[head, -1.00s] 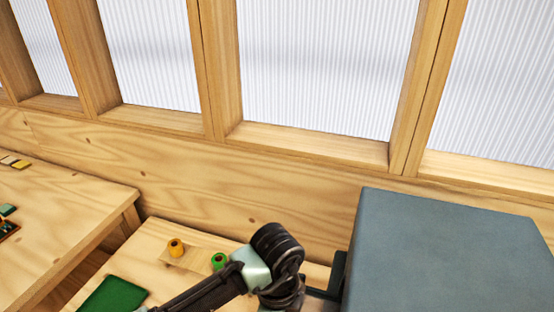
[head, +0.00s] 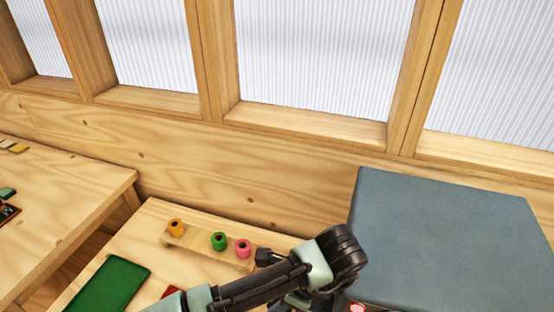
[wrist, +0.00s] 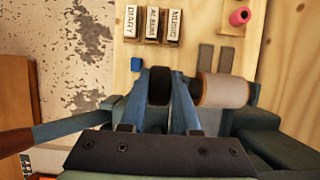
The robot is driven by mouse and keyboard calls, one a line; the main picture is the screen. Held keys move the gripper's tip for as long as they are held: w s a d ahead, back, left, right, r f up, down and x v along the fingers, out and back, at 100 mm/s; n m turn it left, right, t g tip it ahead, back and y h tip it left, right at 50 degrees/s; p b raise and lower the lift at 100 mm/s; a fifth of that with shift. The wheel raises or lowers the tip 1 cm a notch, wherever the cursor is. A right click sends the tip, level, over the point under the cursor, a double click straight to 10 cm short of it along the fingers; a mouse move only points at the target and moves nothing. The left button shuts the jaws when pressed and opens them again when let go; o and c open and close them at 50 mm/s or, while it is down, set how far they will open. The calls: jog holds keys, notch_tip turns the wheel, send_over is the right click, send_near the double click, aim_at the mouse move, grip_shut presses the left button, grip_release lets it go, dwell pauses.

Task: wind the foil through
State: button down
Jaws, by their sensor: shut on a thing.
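In the wrist view, my gripper (wrist: 160,76) has its blue fingers closed on a dark round knob (wrist: 159,90). A tan foil roll (wrist: 224,91) lies on its side just right of the fingers, among dark grey-green parts. Whether the knob and roll are joined is hidden. In the head view, an orange roll (head: 176,227), a green roll (head: 219,241) and a pink roll (head: 243,248) stand on a wooden strip. The pink roll also shows in the wrist view (wrist: 240,17). My arm hides my gripper in the head view.
A large blue-grey box (head: 440,235) stands at the right. A green mat (head: 112,284) lies on the near table, with a red item (head: 171,291) partly behind my arm. Labelled blocks (wrist: 152,24) and grey strips (wrist: 205,57) lie beyond the fingers.

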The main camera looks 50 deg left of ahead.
jog(key=c, duration=0.6)
grip_release()
jog(key=shift+c, duration=0.2)
jog(key=v, duration=1.3)
